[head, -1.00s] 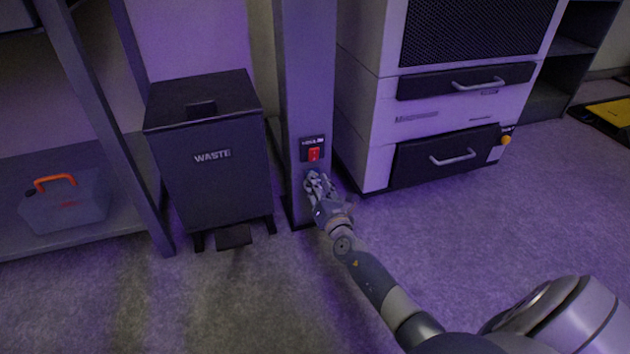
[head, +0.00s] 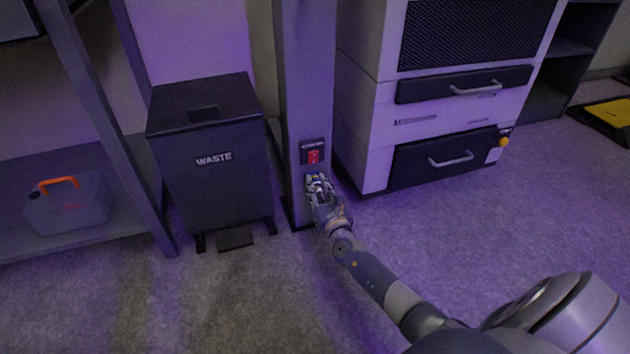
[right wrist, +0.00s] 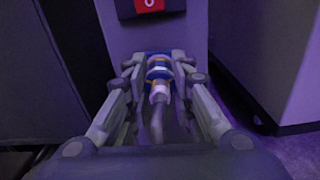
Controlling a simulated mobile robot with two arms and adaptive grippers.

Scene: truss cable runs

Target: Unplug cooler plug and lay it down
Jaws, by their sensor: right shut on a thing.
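My right gripper (head: 318,183) is low on the grey column (head: 306,80), just below a red switch (head: 314,157). In the right wrist view, my right gripper (right wrist: 158,72) has its fingers on both sides of the cooler plug (right wrist: 159,74), which has blue, yellowish and white bands. The fingers are shut on it. A grey cable (right wrist: 157,122) runs from the plug back toward the wrist. A blue socket part (right wrist: 158,56) shows behind the plug, against the column. I cannot tell whether plug and socket are apart. My left gripper is not in view.
A dark waste bin (head: 212,165) stands left of the column. A white cabinet with dark drawers (head: 445,160) stands close on the right. The grey floor (head: 300,290) in front is clear.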

